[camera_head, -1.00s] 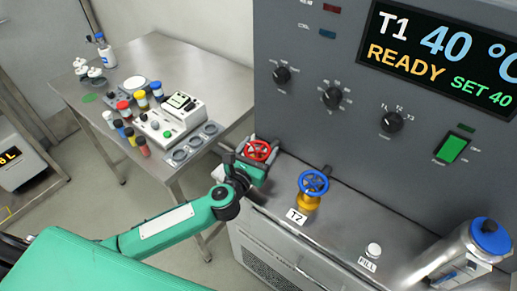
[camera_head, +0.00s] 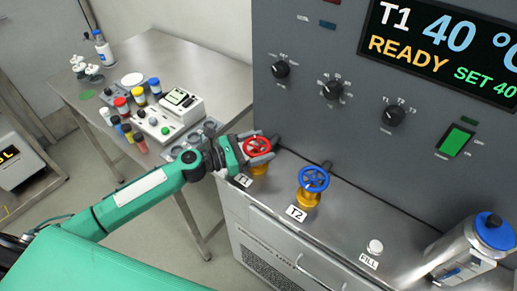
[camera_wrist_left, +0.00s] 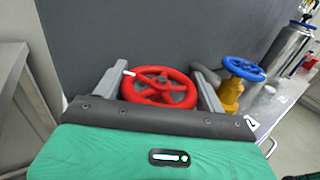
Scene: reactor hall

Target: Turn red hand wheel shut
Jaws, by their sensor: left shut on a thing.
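The red hand wheel (camera_head: 257,146) sits on a yellow valve body on the steel ledge, beside a T1 label (camera_head: 243,180). It also shows in the left wrist view (camera_wrist_left: 160,87), with a white mark on its upper left rim. My left gripper (camera_head: 256,150) comes in from the left and is shut on the red wheel, one grey finger on each side of its rim. In the left wrist view, my left gripper (camera_wrist_left: 162,82) has its fingers left and right of the wheel. My right gripper is not in view.
A blue hand wheel (camera_head: 313,179) labelled T2 stands just right of the red one and also shows in the wrist view (camera_wrist_left: 243,68). A FILL button (camera_head: 375,247) and a steel flask (camera_head: 478,247) are further right. The grey panel (camera_head: 290,120) rises close behind.

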